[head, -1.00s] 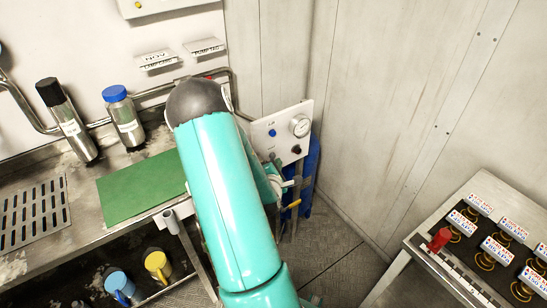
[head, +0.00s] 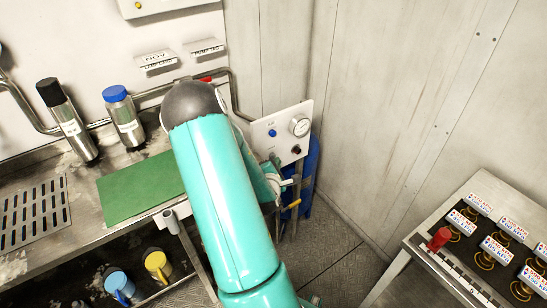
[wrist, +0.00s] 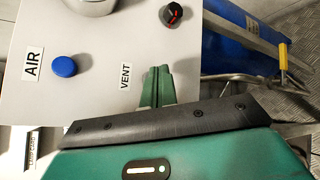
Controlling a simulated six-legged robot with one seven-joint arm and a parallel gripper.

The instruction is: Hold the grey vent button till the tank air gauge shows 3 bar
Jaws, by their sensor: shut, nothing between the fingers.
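The white control panel (head: 262,128) stands on the far side of my arm. It carries a round gauge (head: 300,126), whose needle I cannot read; only the edge of the gauge housing (wrist: 90,5) shows in the wrist view. The blue button (wrist: 64,66) is marked AIR. The VENT label (wrist: 125,77) is beside my gripper (wrist: 157,72), whose green fingers are shut together and point at the panel just right of that label. The grey vent button is not visible in the wrist view, apparently hidden by the fingertips. I cannot tell whether they press it.
A black knob with a red mark (wrist: 172,14) sits on the panel near the fingers. A blue cylinder (wrist: 235,40) stands behind the panel. The bench holds a green mat (head: 135,188) and two bottles. A red-handled lever (head: 440,238) is on the right-hand table.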

